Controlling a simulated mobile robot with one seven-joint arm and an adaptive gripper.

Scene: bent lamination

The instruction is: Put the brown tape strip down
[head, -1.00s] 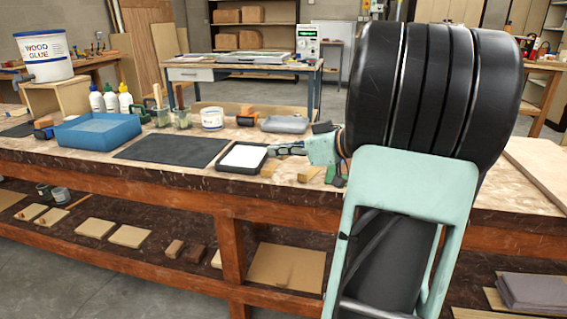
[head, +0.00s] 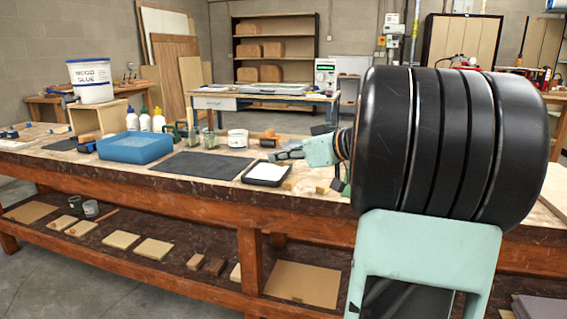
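I cannot make out a brown tape strip in the head view. My gripper (head: 278,155) points left over the workbench, at the far right edge of a black tray with a white pad (head: 266,183). Its fingers are small and seen from the side, so I cannot tell whether they are open or hold anything. My large dark arm link hides the bench to the right.
A dark mat (head: 196,165) lies bare left of the black tray. A blue tub (head: 135,149), glue bottles (head: 145,121), brush jars (head: 208,137) and a white tub (head: 238,139) stand further left and behind. Small wooden blocks (head: 289,185) lie right of the tray.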

